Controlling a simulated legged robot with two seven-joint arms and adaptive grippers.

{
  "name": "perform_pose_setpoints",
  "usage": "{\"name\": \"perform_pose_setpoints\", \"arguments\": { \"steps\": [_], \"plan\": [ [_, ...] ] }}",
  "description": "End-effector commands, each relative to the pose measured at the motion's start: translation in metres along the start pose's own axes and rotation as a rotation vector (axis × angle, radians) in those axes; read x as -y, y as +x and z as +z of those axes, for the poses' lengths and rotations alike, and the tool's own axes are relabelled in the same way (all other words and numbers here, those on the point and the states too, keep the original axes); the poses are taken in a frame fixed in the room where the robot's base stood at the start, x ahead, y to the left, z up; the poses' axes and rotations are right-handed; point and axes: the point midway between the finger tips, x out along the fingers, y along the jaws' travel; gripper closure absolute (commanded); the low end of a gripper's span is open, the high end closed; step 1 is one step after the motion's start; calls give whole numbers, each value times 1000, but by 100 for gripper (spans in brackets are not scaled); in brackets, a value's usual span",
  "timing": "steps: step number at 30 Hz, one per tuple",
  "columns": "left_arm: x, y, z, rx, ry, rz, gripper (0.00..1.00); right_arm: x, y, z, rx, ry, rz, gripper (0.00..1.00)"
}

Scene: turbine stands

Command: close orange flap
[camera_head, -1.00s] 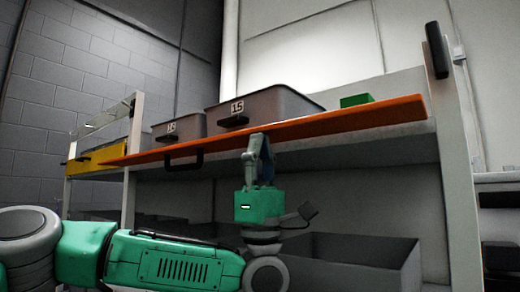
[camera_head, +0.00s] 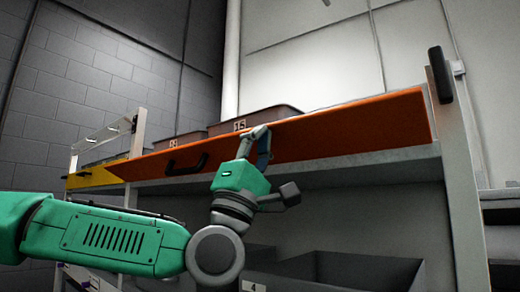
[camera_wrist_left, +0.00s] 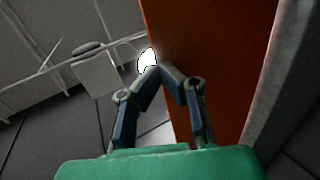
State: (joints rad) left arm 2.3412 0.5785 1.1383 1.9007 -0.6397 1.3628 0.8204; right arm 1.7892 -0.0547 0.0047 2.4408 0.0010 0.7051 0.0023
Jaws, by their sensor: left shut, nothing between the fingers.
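The orange flap (camera_head: 345,130) runs along the front of the upper shelf and is tilted up, its face turned toward me. It hides the lower parts of the bins behind it. A black handle (camera_head: 186,166) sits on its left part. My left gripper (camera_head: 262,132) is shut and empty, its fingertips at the flap's face right of the handle; I cannot tell if they touch. In the left wrist view the closed fingertips (camera_wrist_left: 158,70) are beside the orange flap (camera_wrist_left: 210,60). My right gripper is not in view.
Grey bins (camera_head: 270,117) stand on the shelf behind the flap. A yellow flap (camera_head: 97,176) is at the left. A white post with a black handle (camera_head: 440,75) bounds the right side. A grey bin (camera_head: 350,270) sits below.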

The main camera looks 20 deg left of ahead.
Motion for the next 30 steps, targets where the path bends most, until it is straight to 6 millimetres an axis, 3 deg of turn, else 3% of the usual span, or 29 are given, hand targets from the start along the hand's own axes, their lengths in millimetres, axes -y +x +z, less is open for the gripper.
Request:
{"name": "perform_pose_setpoints", "arguments": {
  "steps": [5, 14, 16, 18, 30],
  "plan": [
    [-6, 23, 0, 1, 1, -164, 100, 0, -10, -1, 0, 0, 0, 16],
    [3, 53, 0, -1, 2, -170, 100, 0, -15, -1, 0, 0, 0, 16],
    [2, 61, 0, 0, 1, -240, 100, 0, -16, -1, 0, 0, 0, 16],
    [4, 68, 0, 0, 1, -307, 100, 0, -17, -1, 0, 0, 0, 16],
    [31, 97, 0, -1, 1, -305, 100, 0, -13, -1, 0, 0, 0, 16]
  ]
}}
